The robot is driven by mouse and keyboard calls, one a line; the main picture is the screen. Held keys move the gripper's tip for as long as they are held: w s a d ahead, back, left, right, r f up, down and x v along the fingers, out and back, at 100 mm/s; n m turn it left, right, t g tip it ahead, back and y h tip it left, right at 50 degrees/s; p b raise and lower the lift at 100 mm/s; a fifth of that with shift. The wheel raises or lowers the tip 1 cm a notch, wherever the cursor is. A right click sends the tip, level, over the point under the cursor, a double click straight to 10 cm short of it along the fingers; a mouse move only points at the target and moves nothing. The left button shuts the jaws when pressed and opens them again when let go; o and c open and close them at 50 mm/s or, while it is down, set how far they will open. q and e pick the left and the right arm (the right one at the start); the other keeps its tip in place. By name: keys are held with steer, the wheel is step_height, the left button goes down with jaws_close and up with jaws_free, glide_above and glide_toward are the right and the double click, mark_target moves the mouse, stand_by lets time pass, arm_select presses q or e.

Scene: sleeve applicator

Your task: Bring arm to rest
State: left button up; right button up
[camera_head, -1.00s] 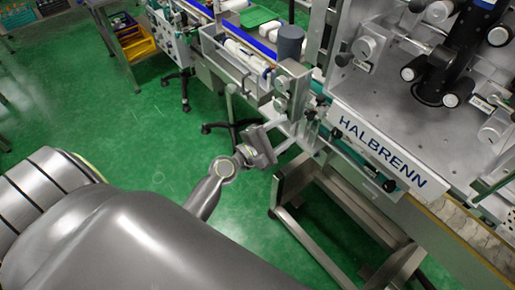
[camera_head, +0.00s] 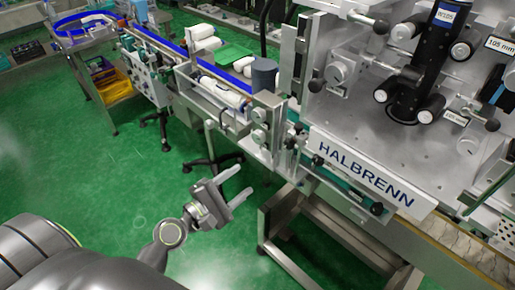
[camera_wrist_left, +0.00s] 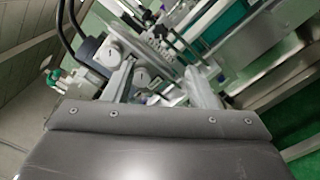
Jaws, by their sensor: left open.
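My left gripper (camera_head: 236,184) is open and empty in the head view. It hangs over the green floor, in front of the conveyor and left of the machine's lower frame. Its two pale fingers point to the upper right, apart from each other and touching nothing. In the left wrist view the two fingers (camera_wrist_left: 165,85) stand apart with machine parts visible beyond them. My left arm comes in from the lower left of the head view. My right gripper is in neither view.
The HALBRENN sleeve machine (camera_head: 365,172) fills the right side. A conveyor with a blue belt (camera_head: 160,40) runs to the back left, with a dark grey cylinder (camera_head: 264,73) by it. A yellow crate (camera_head: 113,84) sits on a side rack. Green floor (camera_head: 95,165) is clear at left.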

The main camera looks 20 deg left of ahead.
arm_select(q)
steer(key=s+a+f+m+g+y, duration=0.2)
steer(key=f+m, duration=0.1)
steer(key=f, duration=0.8)
steer(key=s+a+f+m+g+y+b, duration=0.1)
steer(key=s+a+f+m+g+y, duration=0.15)
steer(key=f, duration=0.75)
steer(key=s+a+f+m+g+y, duration=0.1)
steer(key=s+a+f+m+g, duration=0.15)
steer(key=f, duration=0.85)
steer(key=s+f+m+g+y, duration=0.1)
steer(key=s+f+m+g, duration=0.3)
steer(key=s+f, duration=0.7)
steer(key=s+f+m+g+b, duration=0.1)
steer(key=s+f+m+g, duration=0.3)
steer(key=s+f+m, duration=0.5)
steer(key=s+f, duration=0.1)
steer(key=s, duration=0.6)
steer(key=shift+s+f+g+y, duration=0.3)
steer(key=shift+f+g+y, duration=0.05)
steer(key=shift+f+g, duration=0.05)
